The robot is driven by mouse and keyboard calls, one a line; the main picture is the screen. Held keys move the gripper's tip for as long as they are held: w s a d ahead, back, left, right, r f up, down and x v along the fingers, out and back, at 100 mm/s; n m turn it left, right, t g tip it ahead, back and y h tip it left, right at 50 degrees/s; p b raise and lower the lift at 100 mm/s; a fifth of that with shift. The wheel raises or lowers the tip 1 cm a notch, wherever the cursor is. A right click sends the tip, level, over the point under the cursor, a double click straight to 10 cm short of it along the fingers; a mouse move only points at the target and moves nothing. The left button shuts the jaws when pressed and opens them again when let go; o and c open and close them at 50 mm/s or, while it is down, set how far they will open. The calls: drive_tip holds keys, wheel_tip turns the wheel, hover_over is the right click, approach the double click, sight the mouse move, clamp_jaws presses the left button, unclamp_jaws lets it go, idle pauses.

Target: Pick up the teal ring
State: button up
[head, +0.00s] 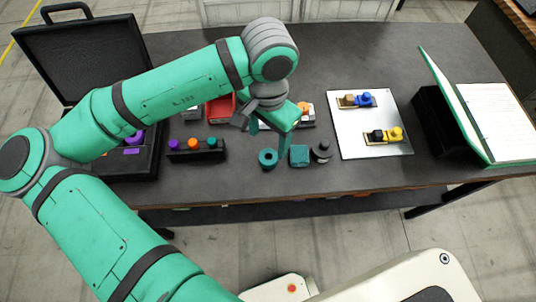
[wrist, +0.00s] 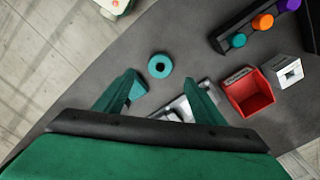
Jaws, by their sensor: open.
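The teal ring (head: 268,166) lies flat on the dark table, near the front edge, left of a teal block (head: 299,157). In the wrist view the ring (wrist: 153,71) lies just beyond the fingertips, its hole facing up. My gripper (head: 270,134) hangs above the table, behind and over the ring in the head view. In the wrist view my gripper (wrist: 163,88) is open, its two teal fingers spread wide with nothing held between them. A gap shows between fingers and ring.
A dark cylinder (head: 321,154) stands right of the block. A black rack (head: 180,156) with purple, orange and teal knobs is to the left. A red bin (wrist: 233,98), black case (head: 70,55), white board (head: 373,123) and green binder (head: 445,82) surround the area.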

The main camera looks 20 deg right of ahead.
sight(268, 156)
wheel_tip(268, 156, down, 9)
drive_tip(key=shift+w+f, duration=0.1)
drive_tip(key=shift+w, duration=0.05)
idle(0.4)
drive_tip(key=shift+d, duration=0.1)
drive_tip(key=shift+c, duration=0.3)
drive_tip(key=c, duration=1.2)
drive_tip(key=shift+w, duration=0.1)
